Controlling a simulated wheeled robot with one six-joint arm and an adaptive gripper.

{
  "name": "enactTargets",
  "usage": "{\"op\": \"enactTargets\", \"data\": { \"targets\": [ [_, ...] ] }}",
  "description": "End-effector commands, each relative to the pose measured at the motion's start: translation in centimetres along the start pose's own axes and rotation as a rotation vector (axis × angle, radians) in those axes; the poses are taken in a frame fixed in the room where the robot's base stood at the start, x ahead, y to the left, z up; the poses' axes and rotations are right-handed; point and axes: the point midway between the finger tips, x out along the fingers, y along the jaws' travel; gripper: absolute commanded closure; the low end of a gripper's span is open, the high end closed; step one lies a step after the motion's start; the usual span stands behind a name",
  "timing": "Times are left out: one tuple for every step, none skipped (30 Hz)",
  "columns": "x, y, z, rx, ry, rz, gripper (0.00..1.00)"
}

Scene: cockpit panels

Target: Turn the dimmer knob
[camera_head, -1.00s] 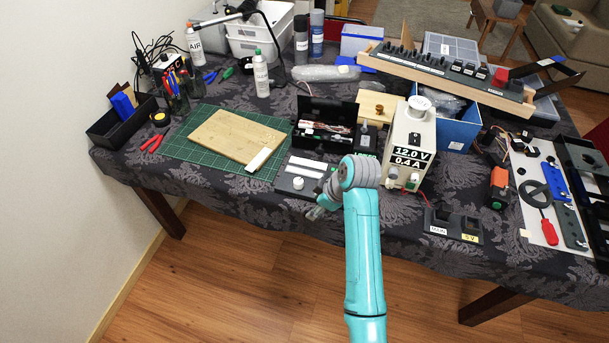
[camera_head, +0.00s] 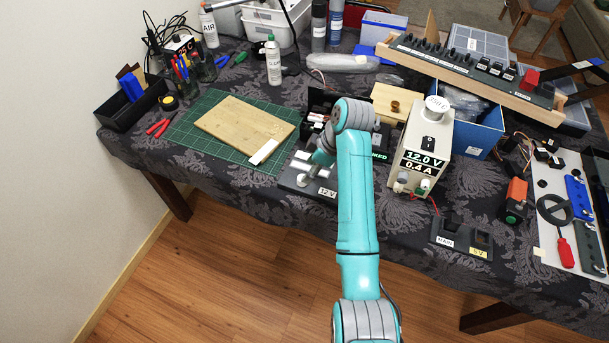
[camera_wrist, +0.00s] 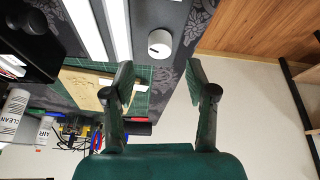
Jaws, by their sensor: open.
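The dimmer knob (camera_wrist: 160,43) is a round white knob with a dark slot mark, on a dark panel (camera_wrist: 150,14) with white strips beside it. In the wrist view my gripper (camera_wrist: 161,78) is open, its two dark fingers spread on either side of the knob's line, with the knob just past the tips and apparently not gripped. In the head view the knob (camera_head: 303,180) shows at the panel's front left, just below my gripper. My arm hides part of the panel (camera_head: 289,186).
A green cutting mat (camera_head: 190,137) with a wooden board (camera_head: 238,122) lies to the left. The power supply (camera_head: 424,145) stands close to the right of my arm. A black open box stands behind the panel, partly hidden.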

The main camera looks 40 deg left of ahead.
Motion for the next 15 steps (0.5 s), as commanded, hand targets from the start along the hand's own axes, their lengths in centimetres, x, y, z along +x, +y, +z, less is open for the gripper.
{"op": "enactTargets", "data": {
  "targets": [
    [1.0, -0.1, 0.0, 0.001, -0.001, -0.003, 0.43],
    [1.5, 0.0, 0.0, 0.001, -0.001, -0.002, 0.43],
    [2.1, 0.0, 0.0, 0.001, -0.001, -0.002, 0.43],
    [2.6, -0.1, 0.0, 0.000, -0.001, -0.002, 0.43],
    [3.0, 0.0, 0.0, 0.000, -0.001, -0.001, 0.43],
    [3.5, 0.0, 0.0, 0.000, -0.001, -0.001, 0.43],
    [3.9, 0.0, 0.0, 0.000, -0.001, -0.002, 0.43],
    [4.2, 0.0, 0.0, 0.000, -0.001, -0.001, 0.43],
    [4.5, 0.0, 0.0, -0.001, -0.001, 0.000, 0.43],
    [4.7, 0.0, 0.0, -0.001, -0.001, 0.000, 0.43],
    [4.9, 0.0, 0.0, 0.000, -0.001, 0.000, 0.43],
    [5.1, 0.0, 0.0, 0.000, -0.001, 0.000, 0.43],
    [5.2, 0.0, 0.0, 0.000, -0.001, 0.000, 0.43],
    [5.3, 0.0, 0.0, 0.000, -0.001, 0.000, 0.43],
    [5.4, 0.0, 0.0, 0.000, -0.001, 0.001, 0.43]
  ]
}}
